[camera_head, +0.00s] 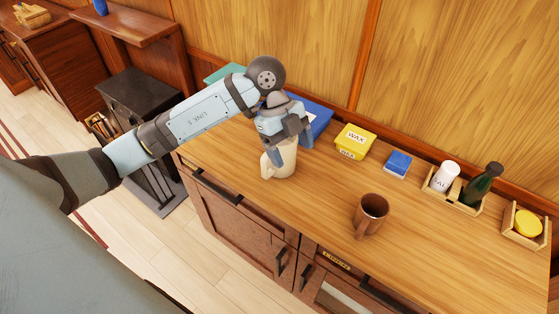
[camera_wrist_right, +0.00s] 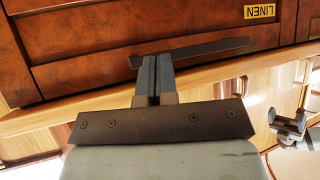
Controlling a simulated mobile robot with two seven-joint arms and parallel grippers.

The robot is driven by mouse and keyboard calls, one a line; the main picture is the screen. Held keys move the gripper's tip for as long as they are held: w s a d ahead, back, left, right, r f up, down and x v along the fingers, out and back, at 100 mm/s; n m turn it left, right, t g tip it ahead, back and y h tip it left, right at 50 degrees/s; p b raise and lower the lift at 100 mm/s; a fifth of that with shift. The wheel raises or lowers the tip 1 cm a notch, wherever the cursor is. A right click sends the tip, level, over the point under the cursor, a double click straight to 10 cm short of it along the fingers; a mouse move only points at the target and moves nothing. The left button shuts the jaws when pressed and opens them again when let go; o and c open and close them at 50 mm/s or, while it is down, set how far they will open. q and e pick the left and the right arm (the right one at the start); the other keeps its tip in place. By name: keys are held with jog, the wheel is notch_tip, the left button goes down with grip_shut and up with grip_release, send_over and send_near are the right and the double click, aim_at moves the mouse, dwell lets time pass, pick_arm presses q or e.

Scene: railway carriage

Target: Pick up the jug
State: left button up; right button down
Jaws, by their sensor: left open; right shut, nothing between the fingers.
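A cream jug (camera_head: 281,160) stands upright on the wooden counter (camera_head: 325,195), with its handle toward the left. My left gripper (camera_head: 285,138) is open, pointing down over the top of the jug. The gripper hides the jug's rim, and I cannot tell whether the fingers touch it. In the right wrist view my right gripper (camera_wrist_right: 154,80) is shut and empty, in front of the dark red-brown cabinet front.
A brown mug (camera_head: 371,215) stands right of the jug. Behind are a yellow wax box (camera_head: 355,142), a blue box (camera_head: 397,164), a crate (camera_head: 455,197) with a white shaker and green bottle, and another crate (camera_head: 525,233) with something yellow. A cabinet handle (camera_wrist_right: 195,50) is near my right gripper.

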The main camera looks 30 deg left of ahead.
aim_at(267, 159)
pick_arm(q)
jog(key=w+a+r+n+t+y, duration=0.1)
jog(key=a+n+y, duration=0.1)
jog(key=a, duration=0.2)
jog(key=w+a+r+n+y, duration=0.2)
jog(key=a+y, duration=0.1)
jog(key=a, duration=0.1)
notch_tip(267, 159, down, 8)
jog(key=shift+s+a+r+b, duration=0.1)
jog(key=shift+s+b, duration=0.05)
jog(key=shift+b, duration=0.2)
jog(key=shift+s+f+p, duration=0.15)
jog(key=shift+f+p, duration=0.2)
jog(key=shift+f, duration=2.55)
jog(key=c, duration=1.3)
grip_shut()
jog(key=shift+r, duration=0.1)
jog(key=shift+r, duration=0.5)
notch_tip(267, 159, up, 19)
jog(key=p, duration=0.1)
